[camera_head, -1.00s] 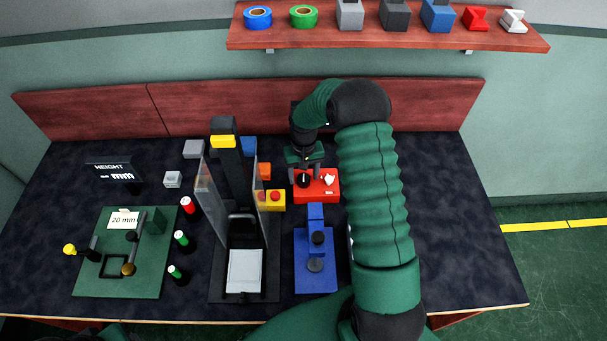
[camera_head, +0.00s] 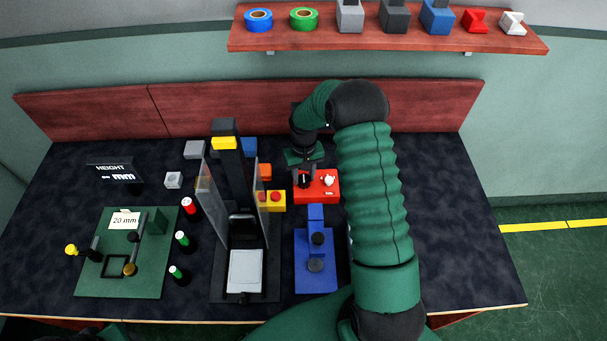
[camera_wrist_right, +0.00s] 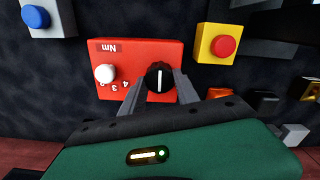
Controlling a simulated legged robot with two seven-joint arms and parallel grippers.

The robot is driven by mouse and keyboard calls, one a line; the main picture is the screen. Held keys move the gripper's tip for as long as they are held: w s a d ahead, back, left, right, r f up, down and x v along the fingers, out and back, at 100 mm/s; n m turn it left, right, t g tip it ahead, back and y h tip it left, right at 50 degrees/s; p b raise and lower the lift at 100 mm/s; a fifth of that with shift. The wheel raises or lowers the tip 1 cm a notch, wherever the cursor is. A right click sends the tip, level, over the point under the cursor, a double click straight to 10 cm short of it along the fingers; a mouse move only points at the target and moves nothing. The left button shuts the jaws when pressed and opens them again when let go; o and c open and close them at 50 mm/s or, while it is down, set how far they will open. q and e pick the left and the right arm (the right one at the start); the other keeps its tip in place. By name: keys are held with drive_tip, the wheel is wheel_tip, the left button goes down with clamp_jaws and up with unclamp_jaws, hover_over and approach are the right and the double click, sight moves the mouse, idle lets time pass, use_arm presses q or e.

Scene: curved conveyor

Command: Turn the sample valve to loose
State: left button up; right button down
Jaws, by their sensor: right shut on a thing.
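A red box (camera_head: 326,187) stands on the table at the centre right. It carries a black round knob (camera_head: 304,181) and a white knob (camera_head: 328,181). In the right wrist view, the black knob (camera_wrist_right: 160,78) has a white line that lies nearly along the picture's vertical. The white knob (camera_wrist_right: 105,73) is beside printed digits, below an upside-down "Nm" label. My right gripper (camera_wrist_right: 160,84) is shut on the black knob, a finger on each side. In the head view, my right gripper (camera_head: 304,171) comes from behind the box. No label in view names a sample valve.
A tall black press (camera_head: 231,160) with clear side panels stands further left. A green plate (camera_head: 150,280) lies at the left.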

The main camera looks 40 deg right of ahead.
sight(304, 178)
drive_tip(key=c, duration=0.9)
unclamp_jaws()
drive_tip(key=shift+r, duration=0.15)
wheel_tip(304, 178, up, 16)
drive_tip(key=shift+r, duration=0.25)
drive_tip(key=shift+d, duration=0.1)
